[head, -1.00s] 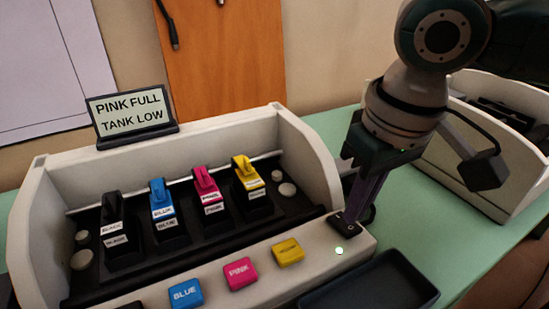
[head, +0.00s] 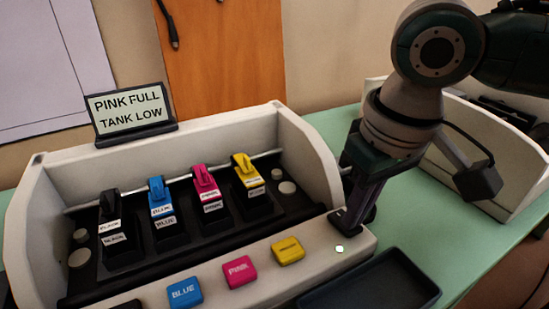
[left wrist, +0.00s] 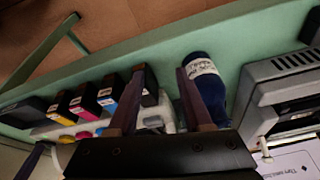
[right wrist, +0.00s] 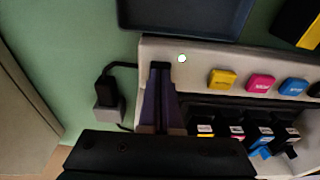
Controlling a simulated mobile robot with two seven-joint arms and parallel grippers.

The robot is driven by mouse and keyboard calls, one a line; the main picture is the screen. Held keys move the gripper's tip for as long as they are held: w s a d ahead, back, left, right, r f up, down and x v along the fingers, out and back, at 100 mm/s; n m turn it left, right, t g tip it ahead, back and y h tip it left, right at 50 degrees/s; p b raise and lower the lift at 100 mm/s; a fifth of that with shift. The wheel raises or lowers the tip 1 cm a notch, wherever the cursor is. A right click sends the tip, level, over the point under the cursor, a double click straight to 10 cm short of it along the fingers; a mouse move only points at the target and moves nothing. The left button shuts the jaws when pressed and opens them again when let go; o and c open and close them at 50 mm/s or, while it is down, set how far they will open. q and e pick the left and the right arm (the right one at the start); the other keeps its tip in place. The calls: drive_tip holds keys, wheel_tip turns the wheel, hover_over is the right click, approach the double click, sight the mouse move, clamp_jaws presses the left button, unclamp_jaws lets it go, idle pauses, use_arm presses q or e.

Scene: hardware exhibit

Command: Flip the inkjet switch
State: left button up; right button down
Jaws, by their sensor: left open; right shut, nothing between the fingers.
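The inkjet (head: 310,150) is a pale machine with black, blue, pink and yellow cartridges in its open bay. Its small black switch (right wrist: 160,66) sits at the front corner, beside a lit indicator light (head: 339,249).
A dark tray (head: 370,285) lies in front of the inkjet's right corner. A sign (head: 132,111) reading "PINK FULL TANK LOW" stands behind. Another pale machine (head: 480,150) is at right. A dark blue bottle (left wrist: 206,85) shows in the left wrist view.

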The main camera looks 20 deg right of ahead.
use_arm(q)
drive_tip(key=shift+f, duration=0.1)
use_arm(e)
drive_tip(key=shift+f, duration=0.2)
drive_tip(key=shift+r, duration=0.1)
wheel_tip(320, 180, up, 7)
drive_tip(key=p, duration=0.9)
use_arm(q)
wheel_tip(320, 180, up, 10)
drive_tip(key=shift+f, duration=0.25)
